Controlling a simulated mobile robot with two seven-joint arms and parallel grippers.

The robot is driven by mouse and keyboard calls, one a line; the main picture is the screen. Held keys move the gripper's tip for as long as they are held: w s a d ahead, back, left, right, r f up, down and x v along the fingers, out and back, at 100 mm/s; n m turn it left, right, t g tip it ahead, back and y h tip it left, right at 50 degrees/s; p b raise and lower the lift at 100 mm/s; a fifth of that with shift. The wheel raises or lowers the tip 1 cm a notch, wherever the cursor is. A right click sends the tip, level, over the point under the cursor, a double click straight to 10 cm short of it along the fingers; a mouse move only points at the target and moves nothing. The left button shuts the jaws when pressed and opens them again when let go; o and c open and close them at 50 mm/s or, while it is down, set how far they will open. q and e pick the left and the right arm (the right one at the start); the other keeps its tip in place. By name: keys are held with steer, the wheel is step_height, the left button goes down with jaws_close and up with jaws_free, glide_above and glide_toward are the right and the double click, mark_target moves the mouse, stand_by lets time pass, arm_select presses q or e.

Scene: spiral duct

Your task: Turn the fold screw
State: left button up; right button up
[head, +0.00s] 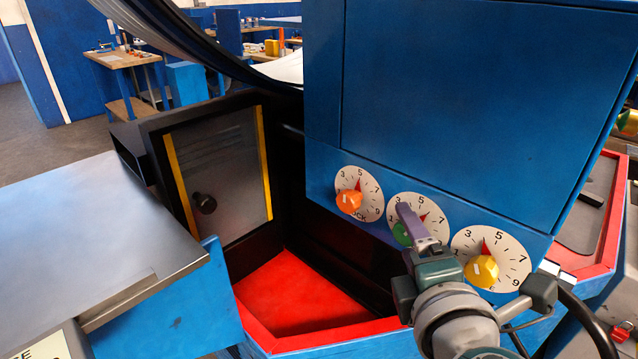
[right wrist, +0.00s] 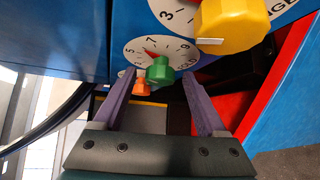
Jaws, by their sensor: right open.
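Three round white numbered dials sit in a row on the blue machine's lower front, with an orange knob (head: 349,201), a green knob (head: 401,234) and a yellow knob (head: 481,270). In the right wrist view, the green knob (right wrist: 160,71) shows between the two spread purple fingertips, with the orange knob (right wrist: 142,87) beyond and the yellow knob (right wrist: 230,25) at upper right. Touch cannot be told. My left gripper is out of view.
A red-floored tray (head: 290,295) lies below the dials. A dark panel with yellow edges (head: 215,175) stands left of it. A grey-topped blue table (head: 90,230) is at left. A red-rimmed part of the machine (head: 590,225) is at right.

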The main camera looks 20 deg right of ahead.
steer(key=shift+w+d, duration=0.1)
steer(key=shift+w, duration=0.05)
jaws_close()
stand_by(0.6)
